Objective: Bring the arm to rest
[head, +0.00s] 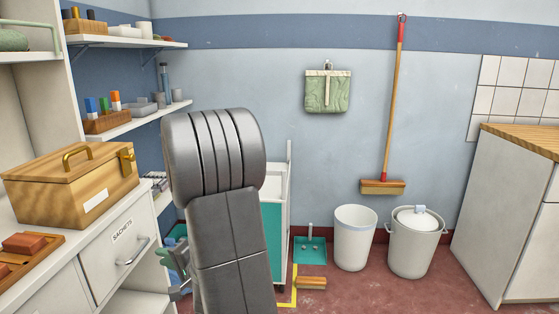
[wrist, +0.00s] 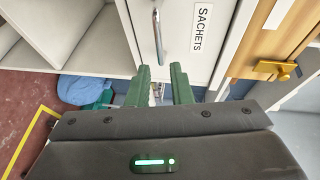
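My gripper (wrist: 162,72) shows in the wrist view with two green fingers spread apart. No held thing is visible between them. The fingertips point toward the white drawer front labelled SACHETS (wrist: 201,30), near its metal handle (wrist: 157,36); I cannot tell the exact distance. In the head view my grey arm fills the middle, and part of my gripper (head: 178,262) shows at its left, mostly hidden behind the arm. The SACHETS drawer (head: 112,250) looks shut there, to the left of my gripper.
A wooden box (head: 72,185) with a brass latch stands on the counter at left. Shelves (head: 135,122) hang above. A white-and-teal cart (head: 277,215) stands behind my arm. Two bins (head: 354,238) and a broom (head: 388,130) are right.

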